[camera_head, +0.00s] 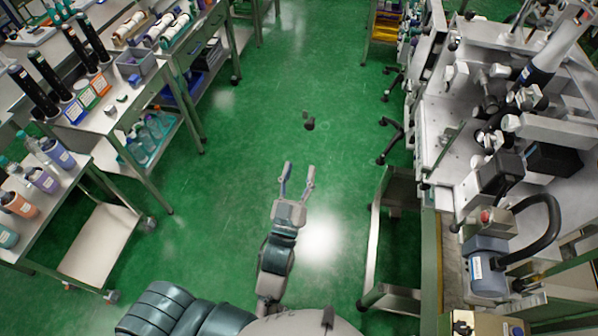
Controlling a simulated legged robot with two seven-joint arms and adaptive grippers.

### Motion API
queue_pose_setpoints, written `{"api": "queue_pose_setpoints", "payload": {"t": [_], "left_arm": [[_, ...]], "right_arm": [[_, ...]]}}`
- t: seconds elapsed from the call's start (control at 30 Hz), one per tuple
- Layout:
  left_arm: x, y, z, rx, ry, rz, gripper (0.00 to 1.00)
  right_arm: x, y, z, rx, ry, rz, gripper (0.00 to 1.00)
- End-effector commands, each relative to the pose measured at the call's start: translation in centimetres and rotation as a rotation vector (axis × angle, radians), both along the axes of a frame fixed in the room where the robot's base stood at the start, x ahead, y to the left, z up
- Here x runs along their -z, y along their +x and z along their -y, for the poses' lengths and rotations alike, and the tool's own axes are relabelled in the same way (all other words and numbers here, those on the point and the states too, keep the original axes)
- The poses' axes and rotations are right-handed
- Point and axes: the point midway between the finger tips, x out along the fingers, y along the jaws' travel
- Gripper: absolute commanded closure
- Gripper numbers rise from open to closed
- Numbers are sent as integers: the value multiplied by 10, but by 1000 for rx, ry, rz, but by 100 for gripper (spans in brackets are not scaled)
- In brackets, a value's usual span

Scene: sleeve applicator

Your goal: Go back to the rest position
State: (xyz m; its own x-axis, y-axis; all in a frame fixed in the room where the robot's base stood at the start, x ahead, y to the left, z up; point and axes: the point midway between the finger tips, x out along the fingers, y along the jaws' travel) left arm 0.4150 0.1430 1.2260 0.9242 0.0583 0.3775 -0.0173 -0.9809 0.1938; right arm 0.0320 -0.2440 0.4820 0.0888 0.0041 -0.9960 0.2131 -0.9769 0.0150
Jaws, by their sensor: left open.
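My left gripper (297,182) is at the middle of the view, above the green floor. Its two fingers point up the picture and stand apart, with nothing between them. My left arm reaches it from the lower left. My right gripper does not show. No object is held.
Carts at the left carry bottles (61,155), dark cylinders (45,72) and a grey bin (135,65). A large machine (485,130) with a grey motor unit (487,268) stands at the right. The green floor (245,115) between them is mostly clear; a small dark object (310,124) shows beyond my gripper.

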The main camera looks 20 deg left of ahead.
Motion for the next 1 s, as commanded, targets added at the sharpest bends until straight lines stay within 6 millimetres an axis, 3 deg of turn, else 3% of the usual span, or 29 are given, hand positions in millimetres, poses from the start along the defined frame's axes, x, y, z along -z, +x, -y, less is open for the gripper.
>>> {"api": "queue_pose_setpoints", "payload": {"t": [0.43,0.57,0.67,0.83,1.0], "left_arm": [[1,1,0,1,0,-2,48],[23,9,9,22,12,-45,48],[72,24,27,64,37,-138,48],[203,39,61,158,95,-375,48],[341,23,78,235,156,-626,48]], "right_arm": [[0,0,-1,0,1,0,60],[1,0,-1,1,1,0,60],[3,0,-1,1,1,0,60],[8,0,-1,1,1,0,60],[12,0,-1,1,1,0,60]]}}
